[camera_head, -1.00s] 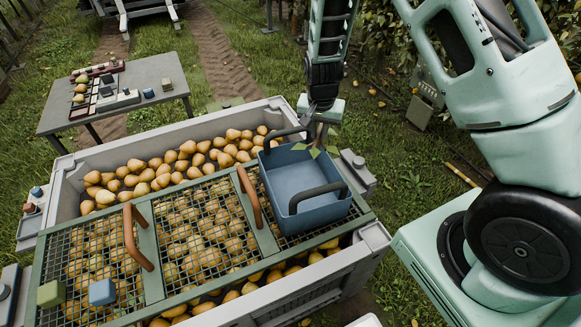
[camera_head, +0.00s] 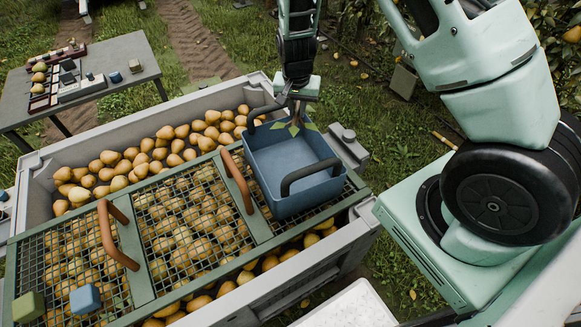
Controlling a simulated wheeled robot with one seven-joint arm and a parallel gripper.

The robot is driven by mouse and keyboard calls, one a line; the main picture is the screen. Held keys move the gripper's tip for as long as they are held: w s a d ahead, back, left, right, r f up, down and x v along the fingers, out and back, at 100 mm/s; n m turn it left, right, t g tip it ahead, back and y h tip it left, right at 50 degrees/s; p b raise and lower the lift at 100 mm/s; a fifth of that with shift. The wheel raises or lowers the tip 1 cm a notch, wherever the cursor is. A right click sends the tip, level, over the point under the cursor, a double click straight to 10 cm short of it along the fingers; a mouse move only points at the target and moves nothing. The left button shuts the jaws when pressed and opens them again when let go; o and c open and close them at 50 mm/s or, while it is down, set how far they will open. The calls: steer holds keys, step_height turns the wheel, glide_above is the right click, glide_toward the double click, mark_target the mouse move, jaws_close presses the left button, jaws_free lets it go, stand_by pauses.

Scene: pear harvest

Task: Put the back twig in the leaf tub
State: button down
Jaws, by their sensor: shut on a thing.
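My gripper (camera_head: 297,100) points down at the far rim of the blue tub and is shut on a twig. I cannot tell whether the leaves touch the rim. The blue tub (camera_head: 300,200), with two dark handles, stands on the right end of the mesh cover. The part of its inside that shows looks empty.
The mesh cover (camera_head: 130,237) with two brown handles lies over a grey bin (camera_head: 40,187) full of pears. A green block (camera_head: 29,307) and a blue block (camera_head: 85,299) sit on it. A grey table (camera_head: 130,75) stands at the back left.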

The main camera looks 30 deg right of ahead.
steer(key=shift+f, duration=0.15)
steer(key=c, duration=1.3)
jaws_free()
steer(key=r, duration=0.5)
steer(key=s+a+r, duration=0.1)
steer(key=r, duration=0.5)
steer(key=s+r+b, duration=0.1)
steer(key=r, duration=0.5)
steer(key=shift+a+r, duration=0.1)
steer(key=shift+a, duration=0.25)
steer(key=s+a+r+n+g+y, duration=0.15)
steer(key=s+a+n, duration=0.45)
steer(key=s+a, duration=0.6)
steer(key=s+a+n, duration=0.2)
steer(key=s+n, duration=0.1)
steer(key=s, duration=0.2)
steer(key=s+a+n, duration=0.2)
steer(key=s+n, duration=0.1)
steer(key=s, duration=0.2)
steer(key=s+a+n, duration=0.2)
steer(key=s+n, duration=0.2)
steer(key=s, duration=0.1)
steer(key=shift+s+a+r, duration=0.15)
steer(key=shift+s+r, duration=0.15)
steer(key=shift+r, duration=0.05)
